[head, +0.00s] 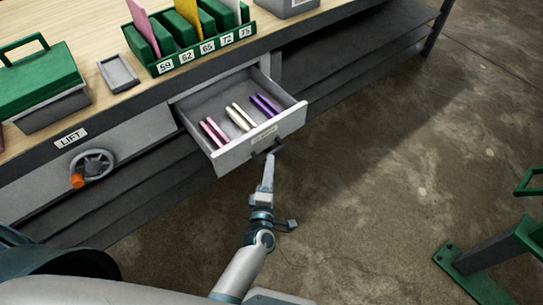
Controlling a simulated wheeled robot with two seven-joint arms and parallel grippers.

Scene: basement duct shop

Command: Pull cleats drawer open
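The cleats drawer (226,153) is a grey drawer under the bench top, pulled well out toward me. Inside lie pink cleats (214,132), cream cleats (240,117) and purple cleats (265,105) in separate groups. Its dark handle (266,151) is on the front, below a small label too small to read. My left gripper (269,160) is at the handle, with its narrow fingers close together and seemingly shut on it. The far finger is hidden. My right gripper is not in view.
On the bench stand a green numbered rack (190,56), a small grey tray (118,73) and a green toolbox (40,80). A handwheel (92,165) with an orange knob sits left of the drawer. A green stand (490,255) is at right. The floor between is clear.

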